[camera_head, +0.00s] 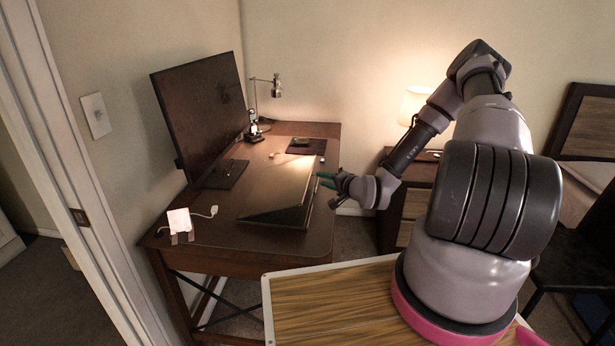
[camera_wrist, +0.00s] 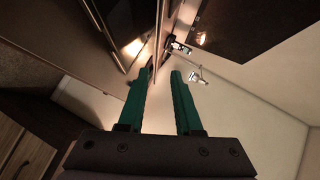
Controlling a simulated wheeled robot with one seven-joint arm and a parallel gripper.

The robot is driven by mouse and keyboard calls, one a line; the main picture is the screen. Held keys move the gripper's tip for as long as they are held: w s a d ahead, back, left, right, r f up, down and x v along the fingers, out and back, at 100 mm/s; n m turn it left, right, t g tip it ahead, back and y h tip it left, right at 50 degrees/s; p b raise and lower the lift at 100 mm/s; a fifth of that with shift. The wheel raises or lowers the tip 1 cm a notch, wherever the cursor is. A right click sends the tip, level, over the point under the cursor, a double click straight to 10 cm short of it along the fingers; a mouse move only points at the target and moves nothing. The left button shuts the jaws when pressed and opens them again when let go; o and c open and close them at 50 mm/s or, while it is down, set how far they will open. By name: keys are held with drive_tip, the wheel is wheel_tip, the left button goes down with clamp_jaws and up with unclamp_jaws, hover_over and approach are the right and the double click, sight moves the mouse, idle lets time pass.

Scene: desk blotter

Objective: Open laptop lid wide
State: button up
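The laptop (camera_head: 282,188) is a dark wedge on the desk, its lid (camera_head: 279,176) raised at a shallow angle over the base. The lid's upper face catches lamp light. My gripper (camera_head: 325,180) is at the laptop's right side, close to the lid's edge. In the wrist view, my gripper (camera_wrist: 163,76) has two green fingers with a gap between them, so it is open. A dark edge, seemingly of the laptop, runs close to the fingertips there. I cannot tell whether they touch it.
The laptop rests on a brown desk (camera_head: 225,237). A large monitor (camera_head: 203,112) stands behind it on the left. A desk lamp (camera_head: 276,87) and small items are at the far end. A nightstand (camera_head: 410,185) stands right of the desk.

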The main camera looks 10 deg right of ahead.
sight(308, 176)
drive_tip(key=x, duration=1)
drive_tip(key=shift+w+a+f, duration=0.1)
drive_tip(key=shift+w+a, duration=0.05)
drive_tip(key=shift+w, duration=0.2)
drive_tip(key=shift+c, duration=0.3)
clamp_jaws()
idle(0.7)
